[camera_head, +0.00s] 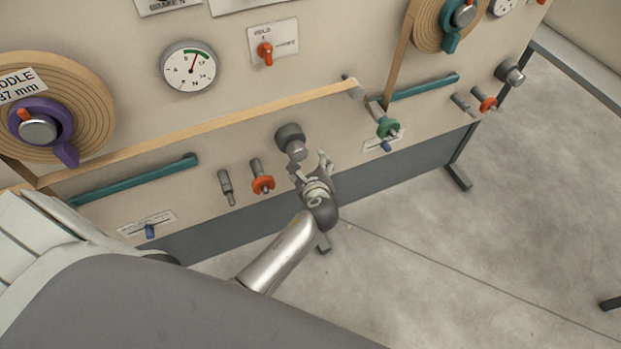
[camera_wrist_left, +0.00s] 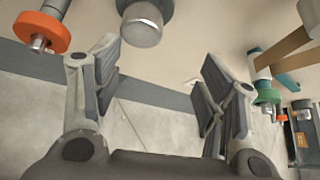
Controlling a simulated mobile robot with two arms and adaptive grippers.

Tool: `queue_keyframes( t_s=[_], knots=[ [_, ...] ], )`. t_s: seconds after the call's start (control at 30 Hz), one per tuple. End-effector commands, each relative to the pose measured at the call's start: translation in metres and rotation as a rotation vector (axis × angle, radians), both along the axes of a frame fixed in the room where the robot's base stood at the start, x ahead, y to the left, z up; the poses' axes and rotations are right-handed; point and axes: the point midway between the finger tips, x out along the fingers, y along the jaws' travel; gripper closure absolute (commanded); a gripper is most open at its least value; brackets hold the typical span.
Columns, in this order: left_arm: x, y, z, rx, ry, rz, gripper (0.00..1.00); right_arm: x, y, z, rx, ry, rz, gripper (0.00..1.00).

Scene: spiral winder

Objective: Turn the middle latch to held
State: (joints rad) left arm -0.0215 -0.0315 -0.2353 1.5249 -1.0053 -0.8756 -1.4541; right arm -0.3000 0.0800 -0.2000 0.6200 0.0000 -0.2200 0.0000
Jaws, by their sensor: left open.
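An orange latch lever (camera_head: 266,53) sits on a white plate on the panel, upper middle of the head view. The plate (camera_head: 286,33) has small lettering; one word looks like HELD or HOLD, and I cannot read which mark the lever points to. A purple latch collar (camera_head: 66,150) is on the left spool, whose label is partly cut off and ends in "DDLE". My left gripper (camera_head: 308,164) is open and empty, below the orange lever and just in front of a grey knob (camera_head: 290,140). The knob also shows in the left wrist view (camera_wrist_left: 141,25), beyond the open fingers. My right gripper is not in view.
A tan strip (camera_head: 210,127) crosses the panel between the lever and my gripper. A round gauge (camera_head: 189,68) is left of the lever. Red (camera_head: 262,184) and green (camera_head: 387,128) collars stick out on either side of the gripper.

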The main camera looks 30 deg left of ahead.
Motion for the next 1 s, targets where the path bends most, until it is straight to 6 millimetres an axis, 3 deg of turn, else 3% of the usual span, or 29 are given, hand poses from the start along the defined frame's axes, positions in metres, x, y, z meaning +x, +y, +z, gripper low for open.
queue_keyframes(
  t_s=[0.1,0.3,0.9,1.0],
  knots=[
    [-0.006,-0.003,-0.018,-0.05,0.012,0.006,0.34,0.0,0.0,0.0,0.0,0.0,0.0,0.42],
    [-0.012,-0.006,-0.034,-0.102,0.021,0.016,0.34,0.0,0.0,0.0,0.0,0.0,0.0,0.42],
    [-0.013,-0.006,-0.037,-0.113,0.022,0.018,0.34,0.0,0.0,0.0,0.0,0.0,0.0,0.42],
    [-0.017,-0.007,-0.045,-0.131,0.03,0.022,0.34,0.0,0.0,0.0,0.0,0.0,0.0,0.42]
  ],
)
